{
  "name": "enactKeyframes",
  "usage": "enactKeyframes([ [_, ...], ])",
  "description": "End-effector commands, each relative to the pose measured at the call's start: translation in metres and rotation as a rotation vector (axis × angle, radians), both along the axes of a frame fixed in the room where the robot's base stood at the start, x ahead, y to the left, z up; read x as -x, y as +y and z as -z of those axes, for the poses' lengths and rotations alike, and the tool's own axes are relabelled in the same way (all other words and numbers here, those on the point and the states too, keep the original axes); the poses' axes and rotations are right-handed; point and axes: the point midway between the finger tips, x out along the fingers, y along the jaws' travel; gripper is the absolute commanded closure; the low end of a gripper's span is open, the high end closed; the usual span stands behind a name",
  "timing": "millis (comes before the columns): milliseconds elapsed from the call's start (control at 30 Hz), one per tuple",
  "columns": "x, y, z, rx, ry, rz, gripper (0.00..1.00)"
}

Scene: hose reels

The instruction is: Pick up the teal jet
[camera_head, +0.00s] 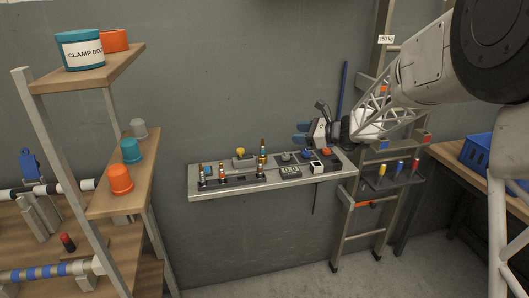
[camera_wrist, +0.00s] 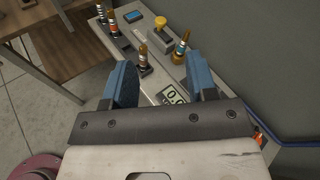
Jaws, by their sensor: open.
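A brass-tipped jet with a teal-blue band (camera_head: 263,149) stands upright at the back of the wall shelf, right of a yellow button. It also shows in the wrist view (camera_wrist: 181,46), beyond the gap between my fingers and nearer the right finger. The band's exact shade is hard to tell. My gripper (camera_head: 301,133) is above the shelf, right of this jet and apart from it. Its blue fingers (camera_wrist: 161,84) are open with nothing between them. Another banded jet (camera_wrist: 143,58) stands closer to the left finger.
More jets (camera_head: 221,171) stand in a dark rack along the shelf (camera_head: 222,188). A yellow-button box (camera_head: 241,155) and a digital display (camera_head: 290,171) are close by. The wall is just behind. Left, a wooden rack (camera_head: 118,195) holds cups.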

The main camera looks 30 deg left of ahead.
Motion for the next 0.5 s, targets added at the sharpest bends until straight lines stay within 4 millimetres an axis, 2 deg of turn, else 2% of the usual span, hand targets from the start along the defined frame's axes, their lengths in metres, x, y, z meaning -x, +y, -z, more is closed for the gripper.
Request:
enactKeyframes([
  [33,-0.006,0.015,0.008,-0.021,0.031,0.008,0.48],
  [300,-0.038,0.083,0.043,-0.144,0.200,0.071,0.48],
  [500,-0.052,0.115,0.061,-0.206,0.283,0.101,0.48],
])
